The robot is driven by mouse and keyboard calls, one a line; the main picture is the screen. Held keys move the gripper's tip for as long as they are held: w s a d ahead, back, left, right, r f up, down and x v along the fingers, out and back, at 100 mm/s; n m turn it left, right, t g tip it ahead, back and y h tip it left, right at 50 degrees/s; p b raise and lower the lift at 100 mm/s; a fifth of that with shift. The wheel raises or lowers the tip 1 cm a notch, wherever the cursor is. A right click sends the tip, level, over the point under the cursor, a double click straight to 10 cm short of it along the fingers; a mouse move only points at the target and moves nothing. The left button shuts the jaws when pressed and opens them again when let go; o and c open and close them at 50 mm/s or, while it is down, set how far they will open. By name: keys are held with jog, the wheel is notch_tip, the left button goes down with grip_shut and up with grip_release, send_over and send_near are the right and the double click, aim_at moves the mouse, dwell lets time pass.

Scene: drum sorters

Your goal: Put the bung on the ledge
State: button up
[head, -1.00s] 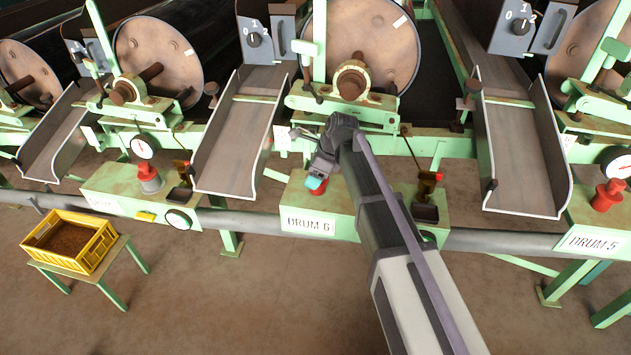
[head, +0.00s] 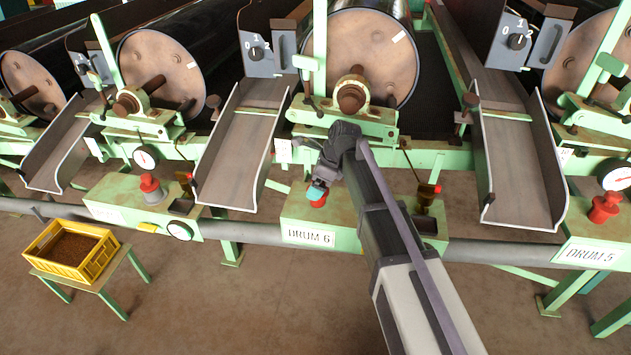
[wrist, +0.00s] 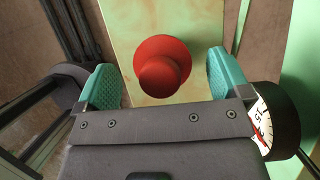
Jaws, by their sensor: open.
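A red round bung (wrist: 162,65) shows from above in the wrist view, over a pale green surface. My gripper (head: 317,193) is open, with one teal finger on each side of the bung and a visible gap to each. In the head view the bung (head: 318,202) is mostly hidden under my gripper, at the green ledge (head: 290,222) above the DRUM 6 label. I cannot tell what the bung sits in, as its lower part is hidden.
A dial gauge (wrist: 266,125) stands close to the right finger in the wrist view. Metal chutes (head: 236,150) flank the drum 6 station. A small brown-and-black fitting (head: 425,205) is right of my arm. A yellow crate (head: 72,250) stands on a low stand at left.

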jog(key=p+v, duration=0.8)
jog(key=v, duration=0.2)
jog(key=shift+r, duration=0.2)
jog(key=s+d+n+h, duration=0.2)
jog(key=s+d+n, duration=0.6)
jog(key=s+n, duration=0.2)
jog(key=s+d+f+n+h, duration=0.1)
jog(key=s+d+n+h, duration=0.1)
jog(key=s+d+n, duration=0.5)
jog(key=s+n, duration=0.2)
jog(key=s, duration=0.3)
jog(key=shift+d+f+n+g+h, duration=0.2)
jog(key=shift+d+n+g+h, duration=0.1)
jog(key=shift+d+n+g, duration=0.1)
notch_tip(320, 180, up, 7)
jog(key=p, duration=0.6)
jog(key=shift+p, duration=0.35)
